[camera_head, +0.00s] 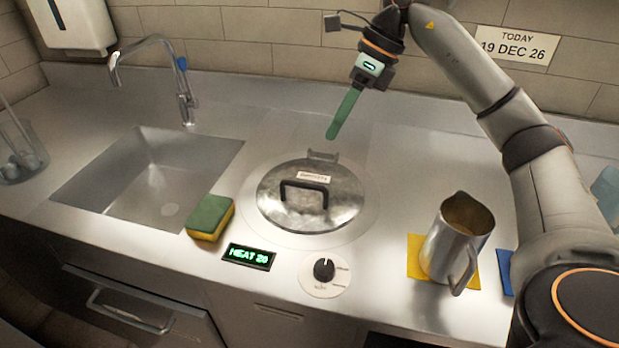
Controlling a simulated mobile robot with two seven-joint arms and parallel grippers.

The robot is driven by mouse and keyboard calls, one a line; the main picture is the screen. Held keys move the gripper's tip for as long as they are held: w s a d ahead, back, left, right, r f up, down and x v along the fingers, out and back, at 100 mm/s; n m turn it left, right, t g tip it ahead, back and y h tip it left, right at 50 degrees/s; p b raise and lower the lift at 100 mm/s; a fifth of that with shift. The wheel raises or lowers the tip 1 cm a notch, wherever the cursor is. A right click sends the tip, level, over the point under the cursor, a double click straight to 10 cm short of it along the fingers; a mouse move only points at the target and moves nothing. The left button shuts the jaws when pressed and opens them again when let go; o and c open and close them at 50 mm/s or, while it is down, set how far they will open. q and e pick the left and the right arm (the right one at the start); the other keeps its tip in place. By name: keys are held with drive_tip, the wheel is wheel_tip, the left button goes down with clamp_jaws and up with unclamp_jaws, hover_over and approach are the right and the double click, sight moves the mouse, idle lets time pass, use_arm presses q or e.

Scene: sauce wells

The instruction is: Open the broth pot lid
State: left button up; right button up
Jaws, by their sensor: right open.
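The broth pot (330,222) is sunk in the counter at the middle, with its round metal lid (342,204) shut on it. The lid has a dark loop handle (304,186), a small white label and a hinge-like tab at its back edge. My right gripper (337,128) hangs above and behind the lid, apart from it. Its long green finger part points down and slightly left; it is seen nearly edge-on and nothing is held in it. My left gripper is out of view.
A sink with a tap (183,85) lies left, a green-yellow sponge (211,217) beside it. In front are a heat display (249,256) and a knob (324,269). A metal jug (460,235) stands on a yellow mat at right. Counter behind the lid is clear.

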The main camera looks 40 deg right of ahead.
drive_tip(key=x, duration=1.2)
drive_tip(key=shift+a+f, duration=0.2)
clamp_jaws()
idle(1.0)
